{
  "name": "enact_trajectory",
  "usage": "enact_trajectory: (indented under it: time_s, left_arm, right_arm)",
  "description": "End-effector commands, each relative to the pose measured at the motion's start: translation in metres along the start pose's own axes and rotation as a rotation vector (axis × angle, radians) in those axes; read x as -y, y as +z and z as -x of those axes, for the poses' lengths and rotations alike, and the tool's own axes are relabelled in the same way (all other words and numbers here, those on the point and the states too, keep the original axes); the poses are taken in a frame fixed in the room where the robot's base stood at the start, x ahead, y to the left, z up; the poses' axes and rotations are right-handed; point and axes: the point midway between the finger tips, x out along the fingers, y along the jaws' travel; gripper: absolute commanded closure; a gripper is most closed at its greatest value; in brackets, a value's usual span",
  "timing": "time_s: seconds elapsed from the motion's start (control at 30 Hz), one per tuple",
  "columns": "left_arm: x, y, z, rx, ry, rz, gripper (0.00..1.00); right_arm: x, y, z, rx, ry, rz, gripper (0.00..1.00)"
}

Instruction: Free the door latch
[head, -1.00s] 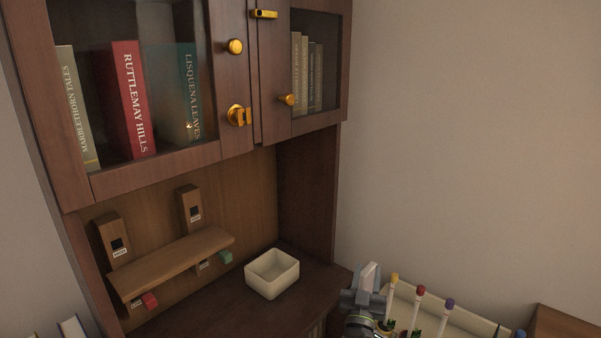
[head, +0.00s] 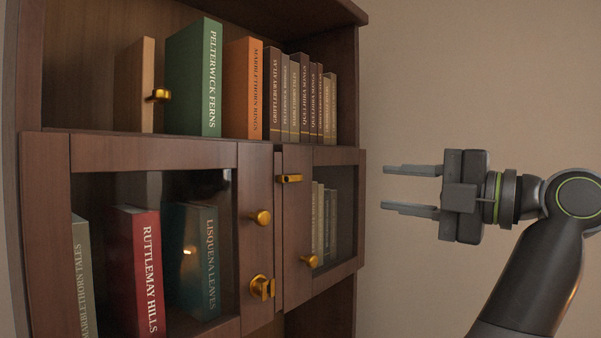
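The cabinet has two glazed doors that meet near the middle, a wide left door (head: 150,152) and a narrow right door (head: 297,220). Both look shut. A brass bar latch (head: 290,178) lies roughly level at the top of the right door's frame. A round brass knob (head: 261,217) and a lower brass turn piece (head: 262,288) sit on the left door's frame. A small brass knob (head: 310,261) is on the right door.
Above the doors, an open shelf holds a green book (head: 195,80), an orange book (head: 243,88) and several brown ones. A brass fitting (head: 158,95) shows before a tan book (head: 142,60). Books stand behind the glass. Bare wall (head: 450,70) fills the right.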

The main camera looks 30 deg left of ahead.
Motion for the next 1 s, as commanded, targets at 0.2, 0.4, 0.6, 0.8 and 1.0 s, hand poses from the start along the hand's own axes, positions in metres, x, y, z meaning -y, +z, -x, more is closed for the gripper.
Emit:
enact_trajectory:
  time_s: [0.2,0.4,0.6,0.8,1.0]
  left_arm:
    - [-0.008,-0.008,-0.004,0.022,-0.049,0.01,0.65]
    - [-0.008,-0.007,-0.039,0.017,-0.048,0.011,0.65]
    - [-0.007,-0.007,-0.084,0.016,-0.045,0.012,0.65]
    - [-0.005,-0.006,-0.126,0.016,-0.044,0.01,0.65]
    - [-0.003,-0.005,-0.156,0.017,-0.043,0.01,0.65]
  right_arm:
    - [-0.001,0.0,0.004,0.0,0.0,0.0,0.64]
    - [-0.004,-0.001,0.015,0.001,0.003,0.001,0.64]
    - [-0.007,-0.003,0.029,0.001,0.005,0.002,0.64]
    - [-0.008,-0.004,0.045,0.001,0.005,0.002,0.64]
    - [-0.009,-0.005,0.055,0.001,0.005,0.002,0.64]
